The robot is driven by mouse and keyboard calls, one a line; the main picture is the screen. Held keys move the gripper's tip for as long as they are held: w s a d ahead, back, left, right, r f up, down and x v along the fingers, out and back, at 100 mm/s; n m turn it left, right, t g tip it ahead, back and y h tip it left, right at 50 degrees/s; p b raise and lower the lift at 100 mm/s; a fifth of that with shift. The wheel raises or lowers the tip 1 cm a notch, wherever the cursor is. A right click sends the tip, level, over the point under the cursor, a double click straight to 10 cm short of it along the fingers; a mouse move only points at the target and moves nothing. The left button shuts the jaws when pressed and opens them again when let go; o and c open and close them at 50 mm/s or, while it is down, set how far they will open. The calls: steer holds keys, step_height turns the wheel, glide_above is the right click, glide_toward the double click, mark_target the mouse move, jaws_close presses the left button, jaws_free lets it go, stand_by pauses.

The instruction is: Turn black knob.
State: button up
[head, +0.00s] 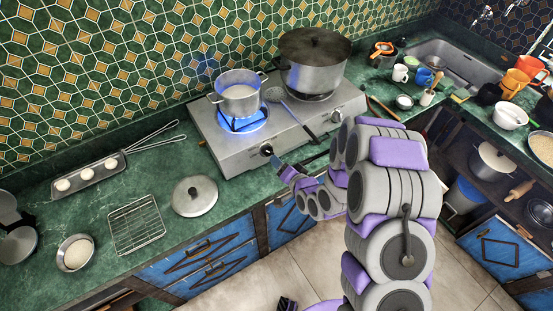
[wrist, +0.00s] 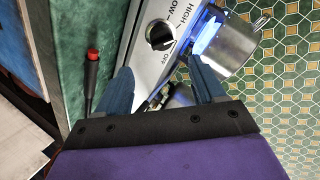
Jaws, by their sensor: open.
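The black knob (head: 266,149) is on the front panel of the silver gas hotplate (head: 232,165), below the burner with the smaller pot. In the wrist view the knob (wrist: 160,36) is round and black, with HIGH, LOW and OFF printed around it. My gripper (head: 277,163) is close to the front panel, just below and right of the knob in the head view. In the wrist view my gripper (wrist: 163,85) is open, its two bluish fingers apart. The knob shows ahead of the gap, and nothing is between the fingertips.
A pot of pale liquid (head: 240,93) stands over a blue flame (head: 242,119). A large lidded pot (head: 313,60) stands on the right burner. A loose lid (head: 194,195) lies left of the hotplate.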

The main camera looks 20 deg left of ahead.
steer(key=p+v, duration=0.6)
steer(key=p, duration=0.2)
steer(key=shift+s+d, duration=0.25)
steer(key=shift+s, duration=0.05)
stand_by(0.5)
